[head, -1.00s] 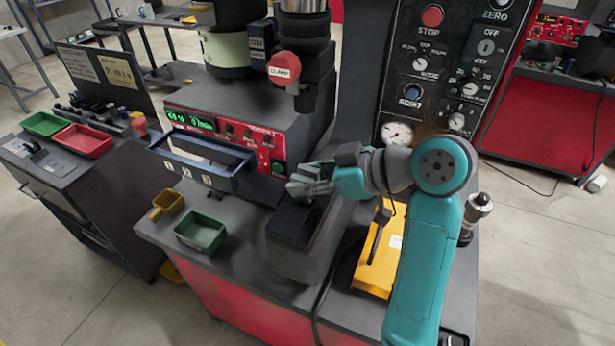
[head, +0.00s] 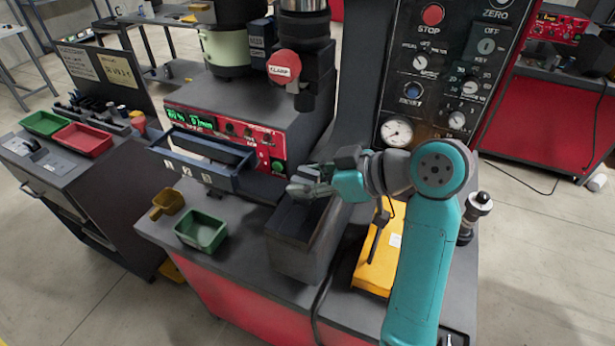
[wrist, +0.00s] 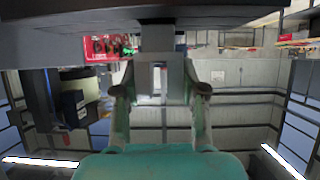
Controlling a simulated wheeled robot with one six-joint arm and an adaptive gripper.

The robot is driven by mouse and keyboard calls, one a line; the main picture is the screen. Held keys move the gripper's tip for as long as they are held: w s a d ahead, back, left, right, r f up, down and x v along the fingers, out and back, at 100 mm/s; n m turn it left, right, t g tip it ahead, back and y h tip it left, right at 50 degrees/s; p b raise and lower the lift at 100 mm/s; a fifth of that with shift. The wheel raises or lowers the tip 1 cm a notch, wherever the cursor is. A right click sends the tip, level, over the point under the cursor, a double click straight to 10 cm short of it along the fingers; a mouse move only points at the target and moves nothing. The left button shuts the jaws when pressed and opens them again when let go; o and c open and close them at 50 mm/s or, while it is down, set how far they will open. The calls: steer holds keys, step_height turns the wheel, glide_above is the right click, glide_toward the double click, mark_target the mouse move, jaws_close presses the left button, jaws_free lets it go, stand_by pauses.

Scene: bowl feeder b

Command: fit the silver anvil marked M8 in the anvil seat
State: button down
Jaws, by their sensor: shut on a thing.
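My gripper (head: 306,186) is above the back end of a dark box-shaped block (head: 290,262) at the front of the bench. In the wrist view its fingers (wrist: 160,85) are shut on a grey block-like piece (wrist: 158,48). No M8 mark can be read on this piece, so I cannot tell whether it is the silver anvil. A wide dark slab fills the top of the wrist view. In the head view my gripper hides the held piece. I cannot make out the anvil seat for certain.
A drawer (head: 190,172) with numbered compartments stands pulled out to the left. A green tray (head: 201,231) and a yellow scoop-shaped tray (head: 167,203) lie on the bench. The red CLAMP knob (head: 284,67) hangs behind my gripper. A yellow case (head: 372,272) lies right of the block.

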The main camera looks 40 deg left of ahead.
steer(key=shift+f, duration=1.15)
steer(key=c, duration=0.6)
jaws_free()
steer(key=shift+o, duration=0.2)
steer(key=v, duration=1.2)
